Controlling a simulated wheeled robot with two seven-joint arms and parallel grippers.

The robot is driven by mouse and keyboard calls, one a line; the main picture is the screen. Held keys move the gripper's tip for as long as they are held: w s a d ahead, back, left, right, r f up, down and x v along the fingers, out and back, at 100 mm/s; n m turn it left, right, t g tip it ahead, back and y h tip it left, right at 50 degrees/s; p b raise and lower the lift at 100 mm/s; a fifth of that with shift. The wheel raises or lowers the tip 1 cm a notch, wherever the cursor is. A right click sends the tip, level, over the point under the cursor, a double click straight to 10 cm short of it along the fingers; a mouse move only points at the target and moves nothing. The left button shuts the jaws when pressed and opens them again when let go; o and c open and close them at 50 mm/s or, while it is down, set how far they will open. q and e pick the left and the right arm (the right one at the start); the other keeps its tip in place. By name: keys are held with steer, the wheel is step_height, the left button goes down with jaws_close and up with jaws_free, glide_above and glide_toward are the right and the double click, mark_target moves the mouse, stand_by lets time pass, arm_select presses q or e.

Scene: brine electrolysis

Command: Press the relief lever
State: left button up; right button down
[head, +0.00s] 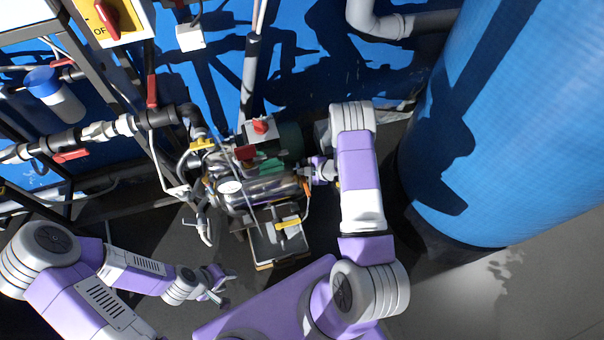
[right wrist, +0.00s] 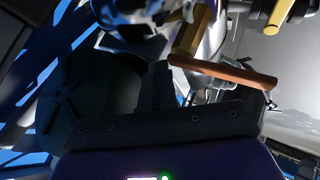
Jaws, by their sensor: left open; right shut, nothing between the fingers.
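An orange lever, which looks like the relief lever (head: 306,187), hangs at the right end of the shiny metal pump body (head: 265,190). In the right wrist view the orange lever (right wrist: 228,73) runs from a yellow fitting out to the right, close to my fingers. My right gripper (head: 308,173) is shut and empty beside the pump's right end. In the right wrist view its dark fingers (right wrist: 161,84) are in shadow; I cannot tell whether they touch the lever. My left gripper (head: 222,284) is open and empty, low and left of the pump.
A tray-like base with a yellow-handled part (head: 288,223) lies below the pump. Pipes with red handles (head: 72,155) run along the left. A large blue tank (head: 515,120) stands at the right. Dark floor is free between the left gripper and the pump.

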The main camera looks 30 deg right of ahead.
steer(key=shift+s+f+g, duration=0.15)
steer(key=shift+s+f, duration=0.15)
steer(key=shift+f, duration=0.25)
steer(key=shift+s+f+g, duration=0.15)
steer(key=shift+s+f, duration=0.15)
steer(key=shift+f, duration=0.2)
stand_by(0.4)
steer(key=shift+d+r+p, duration=0.1)
steer(key=shift+r+p, duration=0.5)
steer(key=shift+s+r+p, duration=0.35)
steer(key=shift+r+p, duration=0.1)
steer(key=shift+r, duration=0.15)
steer(key=r+p, duration=0.2)
steer(key=r, duration=0.1)
steer(key=r+p, duration=0.1)
steer(key=r, duration=0.1)
steer(key=shift+w+r+p, duration=0.25)
steer(key=shift+w+p, duration=0.05)
steer(key=shift+p, duration=0.1)
steer(key=shift+w, duration=0.15)
stand_by(1.8)
